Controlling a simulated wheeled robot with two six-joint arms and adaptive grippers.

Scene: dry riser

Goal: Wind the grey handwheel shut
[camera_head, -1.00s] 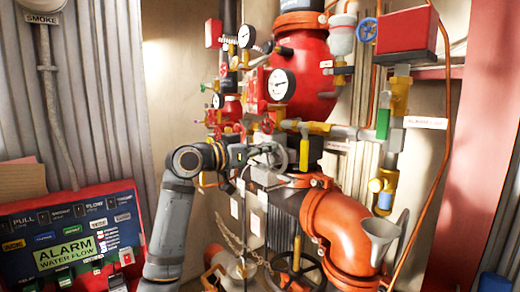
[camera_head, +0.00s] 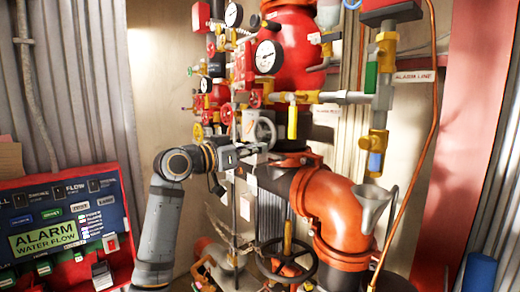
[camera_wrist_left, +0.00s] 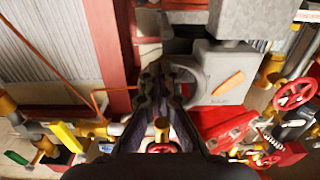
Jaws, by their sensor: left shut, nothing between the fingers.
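A grey handwheel (camera_head: 266,132) shows in the head view, in front of the pipework just left of a small yellow lever. My left gripper (camera_head: 262,148) is at the wheel's lower edge in that view. I cannot tell whether it touches the wheel, and it hides part of the lower rim. In the left wrist view the fingers of my left gripper (camera_wrist_left: 164,72) are close together, shut and empty, with a grey metal body (camera_wrist_left: 215,75) beyond them. My right gripper is not in view.
A red alarm panel (camera_head: 75,222) stands at the lower left. A large orange pipe elbow (camera_head: 335,210) and a grey funnel (camera_head: 372,203) are right of the gripper. A dark handwheel (camera_head: 287,260) is below. Gauges and red valves crowd the area above.

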